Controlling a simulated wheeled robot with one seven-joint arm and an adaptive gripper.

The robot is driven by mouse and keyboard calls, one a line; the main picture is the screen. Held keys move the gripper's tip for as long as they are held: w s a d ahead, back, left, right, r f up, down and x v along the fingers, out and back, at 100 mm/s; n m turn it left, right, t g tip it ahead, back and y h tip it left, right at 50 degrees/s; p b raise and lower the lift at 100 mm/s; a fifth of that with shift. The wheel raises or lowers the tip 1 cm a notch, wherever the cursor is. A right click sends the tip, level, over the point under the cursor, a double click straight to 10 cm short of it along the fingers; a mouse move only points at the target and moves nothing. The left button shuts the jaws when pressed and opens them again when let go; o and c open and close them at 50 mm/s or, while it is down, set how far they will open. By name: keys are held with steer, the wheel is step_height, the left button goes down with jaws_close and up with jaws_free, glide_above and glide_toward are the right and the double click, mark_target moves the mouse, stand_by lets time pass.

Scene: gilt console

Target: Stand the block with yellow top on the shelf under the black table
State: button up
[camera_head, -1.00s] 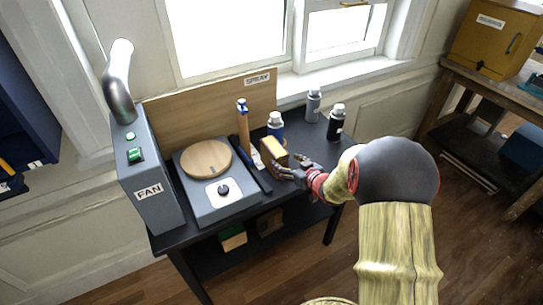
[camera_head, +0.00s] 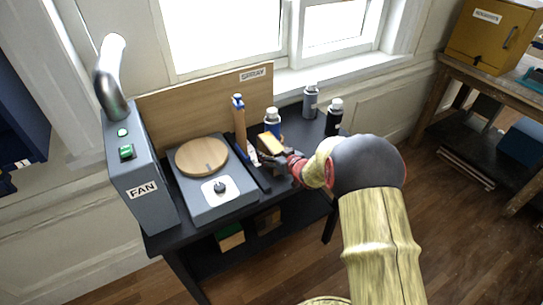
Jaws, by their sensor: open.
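The shelf (camera_head: 205,255) under the table is dark and partly hidden. A block with a green top (camera_head: 230,237) and a brown block (camera_head: 268,220) are on it.
A grey turntable unit (camera_head: 205,180) and a fan box (camera_head: 140,175) fill the table's left side. Grey (camera_head: 310,102) and black (camera_head: 334,118) bottles stand at the back right.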

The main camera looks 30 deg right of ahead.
steer(key=c, duration=1.5)
steer(key=shift+c, duration=0.6)
steer(key=shift+r, duration=0.15)
jaws_close()
